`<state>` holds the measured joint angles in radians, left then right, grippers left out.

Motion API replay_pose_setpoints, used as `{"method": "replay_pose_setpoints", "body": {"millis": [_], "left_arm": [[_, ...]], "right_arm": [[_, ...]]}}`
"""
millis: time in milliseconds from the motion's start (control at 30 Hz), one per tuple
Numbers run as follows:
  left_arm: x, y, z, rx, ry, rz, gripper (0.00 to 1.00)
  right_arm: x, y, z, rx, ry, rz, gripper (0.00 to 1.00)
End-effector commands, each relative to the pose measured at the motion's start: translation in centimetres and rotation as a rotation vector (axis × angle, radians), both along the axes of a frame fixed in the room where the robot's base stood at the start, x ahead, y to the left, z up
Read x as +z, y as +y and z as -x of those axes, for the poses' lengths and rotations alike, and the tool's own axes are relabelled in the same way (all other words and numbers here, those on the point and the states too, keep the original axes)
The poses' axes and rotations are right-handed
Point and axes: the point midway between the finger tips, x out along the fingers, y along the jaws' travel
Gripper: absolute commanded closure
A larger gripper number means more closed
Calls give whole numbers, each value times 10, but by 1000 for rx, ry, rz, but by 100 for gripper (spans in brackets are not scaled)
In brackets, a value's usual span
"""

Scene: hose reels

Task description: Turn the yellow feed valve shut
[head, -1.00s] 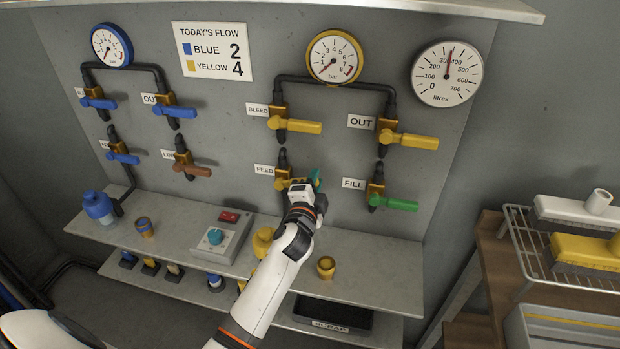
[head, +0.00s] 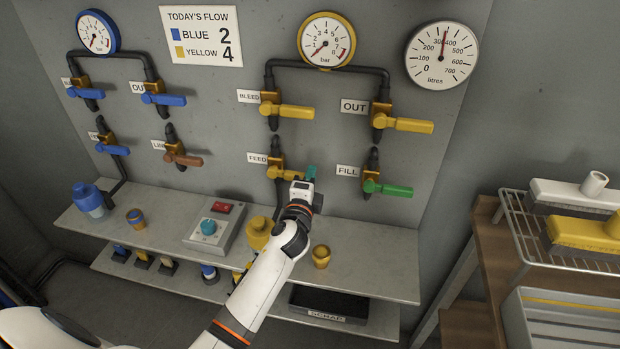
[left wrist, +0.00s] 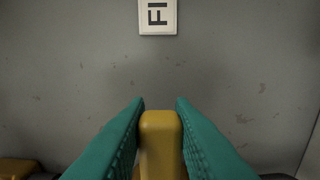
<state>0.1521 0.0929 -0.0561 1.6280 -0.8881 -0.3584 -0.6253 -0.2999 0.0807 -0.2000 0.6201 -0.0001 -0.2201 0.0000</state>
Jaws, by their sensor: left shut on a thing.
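The yellow feed valve (head: 277,172) is on the grey wall panel, right of its FEED label (head: 257,158). Its lever points right, roughly level, and its end is partly hidden by my left gripper (head: 309,174). In the left wrist view, the teal fingers of the left gripper (left wrist: 160,125) are on both sides of the yellow lever (left wrist: 161,140), shut on it. My right gripper is not in view.
The yellow bleed valve (head: 290,111) is above, and the green-handled fill valve (head: 392,189) is close on the right. A shelf (head: 360,250) below holds a control box (head: 214,226) and a yellow cup (head: 321,256). A wire rack (head: 515,235) stands at right.

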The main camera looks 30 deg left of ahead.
Motion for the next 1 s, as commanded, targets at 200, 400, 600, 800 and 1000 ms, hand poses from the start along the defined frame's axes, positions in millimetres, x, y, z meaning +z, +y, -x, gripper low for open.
{"method": "replay_pose_setpoints", "body": {"millis": [200,400,600,800,1000], "left_arm": [[-2,0,0,0,5,-4,60],[-1,0,0,0,2,-1,56],[-2,-1,6,0,2,-1,56],[-4,-9,39,-1,4,-1,56],[-4,-20,81,-1,5,0,56]], "right_arm": [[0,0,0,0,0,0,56],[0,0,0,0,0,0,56],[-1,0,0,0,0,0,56],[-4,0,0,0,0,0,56],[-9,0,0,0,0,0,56]]}}
